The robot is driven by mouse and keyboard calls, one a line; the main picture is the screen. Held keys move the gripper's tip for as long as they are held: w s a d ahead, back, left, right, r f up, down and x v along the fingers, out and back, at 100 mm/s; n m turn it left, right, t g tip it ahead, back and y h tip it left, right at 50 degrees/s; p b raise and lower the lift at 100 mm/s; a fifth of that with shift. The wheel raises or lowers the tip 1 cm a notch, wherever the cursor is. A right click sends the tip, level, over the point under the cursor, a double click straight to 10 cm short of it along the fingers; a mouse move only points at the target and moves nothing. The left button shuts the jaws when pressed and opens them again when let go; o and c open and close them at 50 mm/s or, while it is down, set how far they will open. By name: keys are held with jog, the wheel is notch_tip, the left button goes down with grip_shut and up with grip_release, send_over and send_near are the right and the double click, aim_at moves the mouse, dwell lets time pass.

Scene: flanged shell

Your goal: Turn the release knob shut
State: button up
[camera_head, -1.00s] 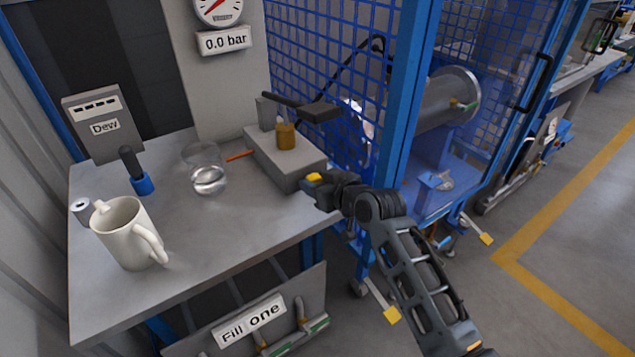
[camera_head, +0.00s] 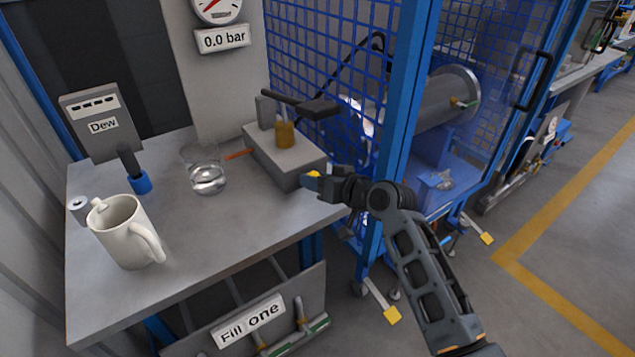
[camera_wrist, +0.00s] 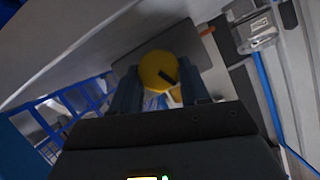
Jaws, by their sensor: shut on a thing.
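The release knob (camera_wrist: 158,72) is yellow and round with a dark mark on its face. In the wrist view it sits between the two fingers of my gripper (camera_wrist: 160,88), which is shut on it. In the head view the yellow knob (camera_head: 312,174) shows at the front right of the grey block (camera_head: 290,163), partly covered by my gripper (camera_head: 322,180). The block stands at the table's right edge and carries a brass fitting (camera_head: 285,134) with a dark lever (camera_head: 300,104) across its top.
A white mug (camera_head: 125,232), a clear glass (camera_head: 206,172), a blue-based black tool (camera_head: 140,180) and a small grey cylinder (camera_head: 79,206) stand on the table (camera_head: 220,235). A gauge above the sign (camera_head: 223,38) reads near 0.0 bar. A blue mesh cage (camera_head: 320,60) stands close on the right.

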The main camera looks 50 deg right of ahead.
jog(key=m+y+b, duration=0.1)
jog(key=m+t+y+b, duration=0.1)
jog(key=m, duration=0.1)
jog(key=shift+d+f, duration=0.2)
jog(key=shift+m, duration=0.4)
dwell(0.3)
jog(key=o, duration=1.1)
jog(key=shift+s, duration=0.1)
jog(key=shift+c, duration=0.2)
